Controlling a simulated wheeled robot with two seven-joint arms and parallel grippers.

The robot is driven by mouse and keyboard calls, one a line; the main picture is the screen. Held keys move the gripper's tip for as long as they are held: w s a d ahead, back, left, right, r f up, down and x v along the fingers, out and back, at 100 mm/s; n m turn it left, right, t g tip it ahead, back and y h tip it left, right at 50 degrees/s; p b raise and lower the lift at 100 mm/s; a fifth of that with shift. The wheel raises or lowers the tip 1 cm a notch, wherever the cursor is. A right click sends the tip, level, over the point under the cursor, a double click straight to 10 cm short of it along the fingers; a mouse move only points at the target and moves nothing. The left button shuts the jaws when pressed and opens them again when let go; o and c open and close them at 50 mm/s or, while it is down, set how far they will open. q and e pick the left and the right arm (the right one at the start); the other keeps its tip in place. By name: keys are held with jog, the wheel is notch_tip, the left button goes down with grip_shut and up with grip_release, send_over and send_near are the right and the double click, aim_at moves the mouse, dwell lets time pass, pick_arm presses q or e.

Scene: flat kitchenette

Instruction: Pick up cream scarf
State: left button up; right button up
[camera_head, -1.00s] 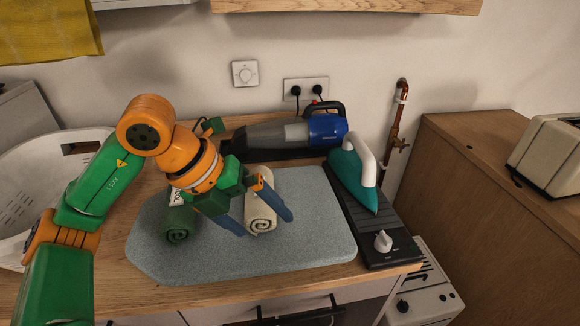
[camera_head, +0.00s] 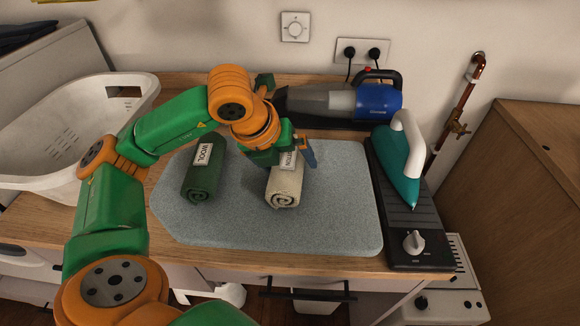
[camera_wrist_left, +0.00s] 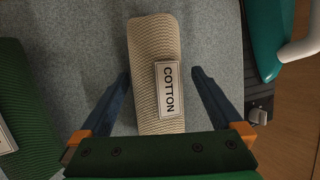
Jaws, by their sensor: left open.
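The cream scarf (camera_head: 285,188) is a rolled knit with a white COTTON label, lying on the grey ironing mat (camera_head: 330,225) in the head view. In the left wrist view the cream scarf (camera_wrist_left: 155,60) lies lengthwise between the two fingers. My left gripper (camera_head: 298,158) is at the far part of the scarf, its fingers apart. In the left wrist view my left gripper (camera_wrist_left: 160,82) is open, one finger on each side of the roll, with gaps visible. Its height above the mat is hard to tell. My right gripper is not in view.
A green rolled scarf (camera_head: 202,180) labelled WOOL lies left of the cream one. A teal iron (camera_head: 398,160) stands on a black base at the right. A handheld vacuum (camera_head: 350,102) lies behind. A white basket (camera_head: 60,130) is at the left. The mat's front is clear.

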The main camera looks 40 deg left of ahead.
pick_arm(q)
jog(key=shift+s, duration=0.15)
jog(key=c, duration=1.2)
